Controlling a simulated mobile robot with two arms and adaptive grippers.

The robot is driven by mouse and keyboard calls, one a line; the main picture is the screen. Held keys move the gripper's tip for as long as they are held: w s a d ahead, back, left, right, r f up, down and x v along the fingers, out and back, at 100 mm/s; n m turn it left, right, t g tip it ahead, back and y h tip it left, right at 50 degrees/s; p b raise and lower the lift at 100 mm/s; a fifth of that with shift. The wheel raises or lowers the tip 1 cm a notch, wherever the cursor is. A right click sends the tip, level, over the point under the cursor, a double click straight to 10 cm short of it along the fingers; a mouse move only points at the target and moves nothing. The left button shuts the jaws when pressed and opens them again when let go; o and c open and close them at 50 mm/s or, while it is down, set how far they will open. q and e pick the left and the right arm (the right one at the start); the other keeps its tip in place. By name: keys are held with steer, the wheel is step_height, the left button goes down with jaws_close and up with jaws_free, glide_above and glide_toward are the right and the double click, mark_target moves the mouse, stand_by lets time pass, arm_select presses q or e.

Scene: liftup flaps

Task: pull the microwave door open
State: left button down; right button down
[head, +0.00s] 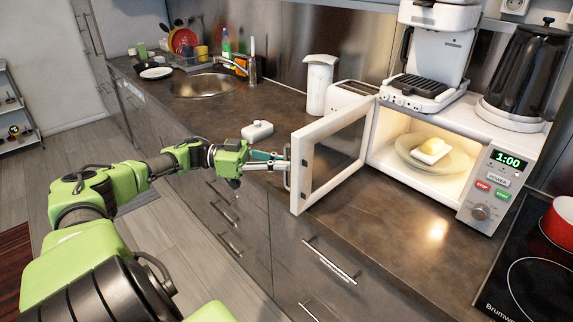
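The white microwave (487,170) stands on the dark counter at the right, its inside lit. Its white-framed door (304,190) is swung wide open to the left, with a dark glass pane. My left gripper (284,163) is at the handle on the door's free edge. Its fingers overlap the handle, and I cannot tell whether they are closed around it. Inside the microwave, a yellow and white item (431,150) sits on a glass plate (402,148). My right gripper is not in view.
A coffee maker (436,50) and a dark kettle (527,70) stand on top of the microwave. A white butter dish (257,131), a white jug (320,85) and a toaster (350,93) are behind the door. A red pot (560,222) is on the cooktop at right. Counter before the microwave is clear.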

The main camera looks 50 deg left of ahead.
arm_select(q)
steer(key=c, duration=2.5)
jaws_free()
steer(key=shift+f, duration=0.1)
steer(key=v, duration=1.2)
steer(key=shift+f, duration=0.1)
